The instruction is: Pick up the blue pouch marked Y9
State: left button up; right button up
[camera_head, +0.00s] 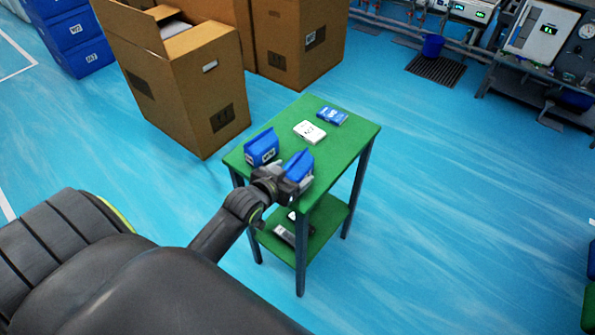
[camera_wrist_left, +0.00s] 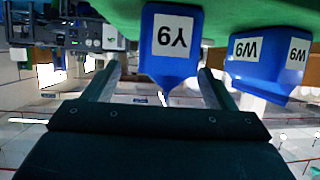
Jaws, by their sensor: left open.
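The blue pouch marked Y9 (camera_head: 298,164) stands at the near edge of the green table (camera_head: 270,126). In the left wrist view, which is upside down, the pouch (camera_wrist_left: 168,62) shows its white Y9 label. My left gripper (camera_head: 294,183) is open at the near side of this pouch. In the left wrist view its two fingers (camera_wrist_left: 158,80) point toward the pouch, one on either side of its narrow end. I cannot tell whether they touch it. My right gripper is not in view.
A second blue pouch, marked W9 (camera_head: 262,147), stands close to the left. A white box (camera_head: 309,132) and a flat blue box (camera_head: 332,116) lie farther back on the table. Cardboard boxes (camera_head: 185,90) stand behind.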

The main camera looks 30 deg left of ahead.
aim_at(298, 168)
pick_arm(q)
jog(key=x, duration=0.3)
jog(key=shift+w+a+f, duration=0.25)
jog(key=shift+a+f, duration=0.1)
jog(key=shift+f, duration=0.1)
jog(key=shift+w+f, duration=0.25)
jog(key=shift+w, duration=0.25)
jog(key=c, duration=1.1)
